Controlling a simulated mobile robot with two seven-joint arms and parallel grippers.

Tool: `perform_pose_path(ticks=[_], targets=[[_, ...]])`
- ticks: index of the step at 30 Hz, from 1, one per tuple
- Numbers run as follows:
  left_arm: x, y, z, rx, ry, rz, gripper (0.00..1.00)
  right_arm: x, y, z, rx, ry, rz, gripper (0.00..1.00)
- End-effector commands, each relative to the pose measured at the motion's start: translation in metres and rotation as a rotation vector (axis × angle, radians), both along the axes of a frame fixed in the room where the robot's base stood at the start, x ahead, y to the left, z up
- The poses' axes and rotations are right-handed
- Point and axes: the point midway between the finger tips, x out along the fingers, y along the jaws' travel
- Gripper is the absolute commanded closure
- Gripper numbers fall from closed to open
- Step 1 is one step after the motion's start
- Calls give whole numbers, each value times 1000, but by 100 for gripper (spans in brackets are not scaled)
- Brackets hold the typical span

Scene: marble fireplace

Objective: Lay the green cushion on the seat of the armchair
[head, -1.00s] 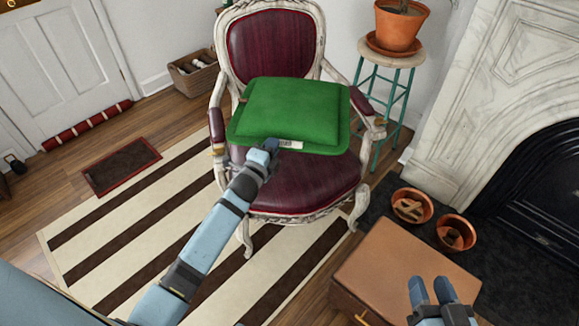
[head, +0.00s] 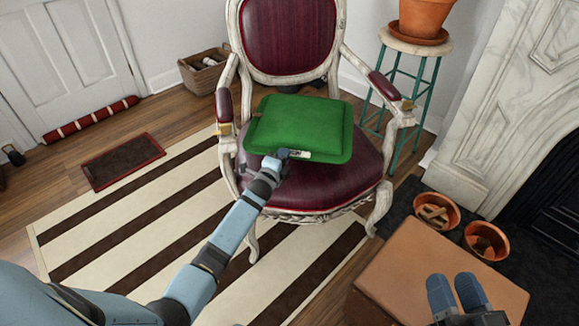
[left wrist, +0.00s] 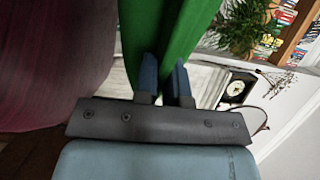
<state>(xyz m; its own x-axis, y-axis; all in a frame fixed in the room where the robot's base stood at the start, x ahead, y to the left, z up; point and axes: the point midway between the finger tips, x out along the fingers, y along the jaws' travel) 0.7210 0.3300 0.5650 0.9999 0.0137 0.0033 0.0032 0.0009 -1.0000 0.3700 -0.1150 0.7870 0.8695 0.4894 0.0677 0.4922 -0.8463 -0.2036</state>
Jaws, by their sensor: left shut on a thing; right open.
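The green cushion (head: 300,122) lies flat over the seat (head: 335,178) of the maroon armchair, between the armrests. My left gripper (head: 280,156) is shut on the cushion's front edge, near a white label. In the left wrist view the cushion (left wrist: 165,30) runs up from between the fingers (left wrist: 166,82), with the maroon seat (left wrist: 55,65) beside it. I cannot tell whether the cushion's underside touches the seat. The cushion hides the rear of the seat. My right gripper (head: 457,292) is open and empty, over a brown box.
The brown box (head: 425,262) stands at the front right. Copper-coloured pots (head: 487,241) sit on the dark hearth. A plant pot (head: 425,18) stands on a teal-legged stool (head: 420,98) behind the right armrest. The striped rug (head: 150,225) is clear left of the chair.

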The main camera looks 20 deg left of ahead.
Motion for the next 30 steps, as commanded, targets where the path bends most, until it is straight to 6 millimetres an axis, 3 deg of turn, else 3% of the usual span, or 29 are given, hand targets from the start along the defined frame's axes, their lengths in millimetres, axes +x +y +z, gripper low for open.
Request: perform_pose_path(ticks=[13,25,27,29,30], targets=[[1,0,-54,-1,-5,0,100,0,3,-40,-56,101,37,57],[1,0,-58,1,-6,0,100,0,3,-43,-66,118,42,57],[0,0,-60,0,-2,0,78,0,3,-43,-67,120,43,57],[0,0,-60,0,-2,0,64,0,3,-43,-67,120,43,57],[0,0,-60,0,-2,0,64,0,3,-43,-67,120,43,57]])
